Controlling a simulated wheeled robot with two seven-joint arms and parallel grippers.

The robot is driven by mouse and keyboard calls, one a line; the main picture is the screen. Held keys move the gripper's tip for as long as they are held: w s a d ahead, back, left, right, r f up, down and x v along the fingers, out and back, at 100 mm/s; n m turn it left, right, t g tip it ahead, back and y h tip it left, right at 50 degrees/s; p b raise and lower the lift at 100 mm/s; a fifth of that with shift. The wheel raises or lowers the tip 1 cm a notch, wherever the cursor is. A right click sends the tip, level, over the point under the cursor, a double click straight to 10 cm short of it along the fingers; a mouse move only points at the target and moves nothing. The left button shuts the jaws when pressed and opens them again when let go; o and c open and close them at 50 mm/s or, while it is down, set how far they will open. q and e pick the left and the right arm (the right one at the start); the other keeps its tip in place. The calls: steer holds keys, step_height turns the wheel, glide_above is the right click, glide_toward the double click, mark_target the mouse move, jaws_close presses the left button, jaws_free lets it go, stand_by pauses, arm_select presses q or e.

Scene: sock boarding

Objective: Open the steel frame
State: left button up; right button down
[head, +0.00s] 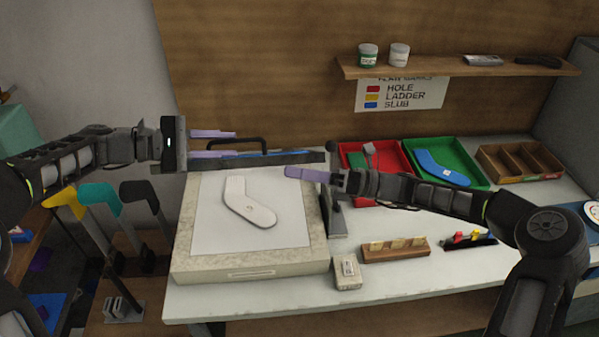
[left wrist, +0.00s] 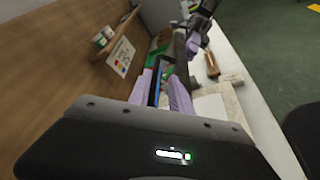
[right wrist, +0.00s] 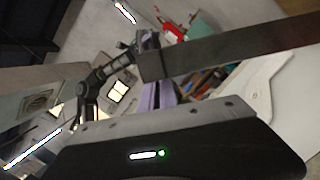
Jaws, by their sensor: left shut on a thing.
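The steel frame (head: 295,158) shows as a dark, nearly edge-on bar with a blue strip, above the back of the stone-sided box (head: 250,270). A black handle (head: 238,139) rises from it. My left gripper (head: 213,144), with purple fingers, is shut on the frame at its left part; in the left wrist view a blue strip lies between the fingers (left wrist: 160,88). My right gripper (head: 295,172) is at the frame's right end, over the box, with its purple fingers close together and nothing seen between them. A steel bar (right wrist: 240,40) crosses the right wrist view.
A white sock-shaped board (head: 248,203) lies on the box's pale top. Red (head: 350,148) and green (head: 480,183) trays and a wooden divided box (head: 520,165) stand at the back right. A wooden block (head: 396,252) and small grey box (head: 347,273) lie in front. Coloured sock forms (head: 100,195) stand left.

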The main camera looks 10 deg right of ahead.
arm_select(q)
steer(key=v, duration=0.9)
steer(key=shift+s+a+f, duration=0.1)
steer(key=shift+a+f, duration=0.2)
steer(key=shift+a, duration=0.05)
steer(key=shift+a+r, duration=0.15)
steer(key=shift+r, duration=0.05)
arm_select(e)
steer(key=shift+w+r, duration=0.15)
steer(key=shift+r, duration=0.2)
steer(key=shift+a, duration=0.1)
